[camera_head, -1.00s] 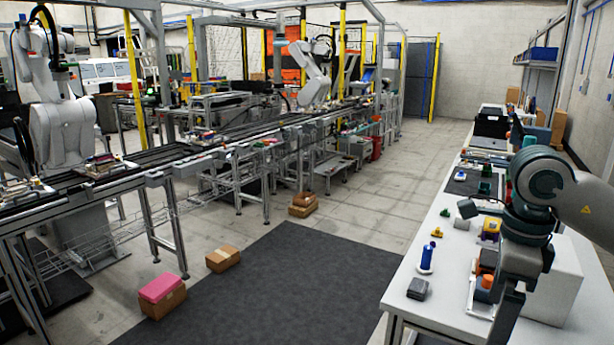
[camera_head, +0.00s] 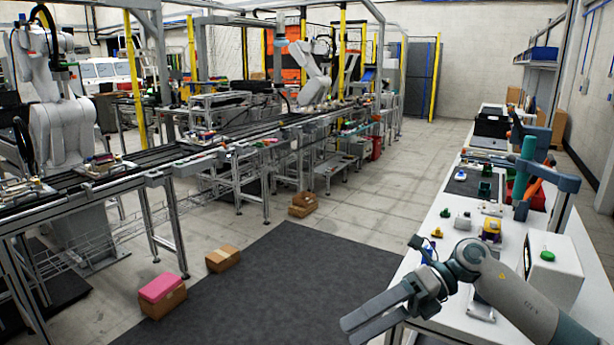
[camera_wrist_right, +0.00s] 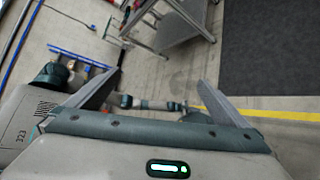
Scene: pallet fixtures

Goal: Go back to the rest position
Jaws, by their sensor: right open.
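My right gripper (camera_head: 346,328) is in the lower middle of the head view, past the left edge of the white worktable (camera_head: 409,300). Its two grey fingers point left and down, apart, over the dark floor mat. In the right wrist view the gripper (camera_wrist_right: 160,82) shows its fingers spread wide with nothing between them. Floor and a metal frame lie beyond them. My left gripper is not in view.
The worktable carries a white box with a green button (camera_head: 547,256), a teal post (camera_head: 524,170) and several small parts. The dark mat (camera_head: 270,290) is clear. A pink-topped carton (camera_head: 162,288) and a brown carton (camera_head: 222,258) lie left of it.

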